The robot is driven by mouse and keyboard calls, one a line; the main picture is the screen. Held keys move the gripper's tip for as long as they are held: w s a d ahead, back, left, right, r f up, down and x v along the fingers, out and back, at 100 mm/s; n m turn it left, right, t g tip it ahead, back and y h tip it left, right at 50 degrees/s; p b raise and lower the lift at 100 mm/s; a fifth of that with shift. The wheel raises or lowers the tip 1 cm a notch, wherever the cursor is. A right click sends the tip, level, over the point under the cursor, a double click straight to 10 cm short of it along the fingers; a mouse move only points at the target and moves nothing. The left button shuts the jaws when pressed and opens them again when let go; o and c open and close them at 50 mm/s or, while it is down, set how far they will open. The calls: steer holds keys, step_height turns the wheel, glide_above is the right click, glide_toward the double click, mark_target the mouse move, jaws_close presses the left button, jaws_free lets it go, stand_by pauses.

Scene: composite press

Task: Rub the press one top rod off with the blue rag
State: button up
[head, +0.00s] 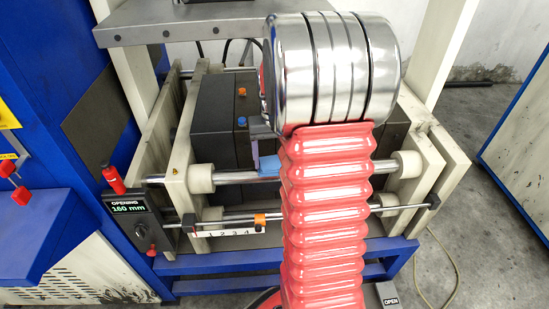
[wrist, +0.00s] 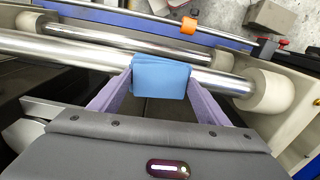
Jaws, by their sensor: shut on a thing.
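The blue rag (wrist: 161,78) is a folded pad between the purple fingers of my gripper (wrist: 160,72) in the wrist view. The gripper is shut on it. The rag lies over the near side of the thick shiny top rod (wrist: 75,52), apparently touching it, closer to the rod's right collar. In the head view the rag (head: 268,166) shows as a small blue patch at the top rod (head: 235,177), left of my red arm sleeve. My gripper (head: 266,150) is mostly hidden by the arm there. The rod's middle is hidden behind the sleeve.
Cream collars (head: 201,178) hold the rod ends in cream plates. A lower thin bar carries an orange marker (head: 260,220) above a numbered scale (head: 228,232). A display box (head: 130,208) reads 160 mm. A grey plate (head: 185,20) overhangs the press.

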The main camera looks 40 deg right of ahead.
steer(key=shift+w+a, duration=0.65)
steer(key=shift+a, duration=0.3)
steer(key=shift+w, duration=0.1)
steer(key=shift+w+a, duration=0.65)
steer(key=shift+a, duration=0.25)
steer(key=shift+w+a+f, duration=0.15)
steer(key=shift+w+a, duration=0.5)
steer(key=shift+a, duration=0.35)
step_height(320, 180, up, 7)
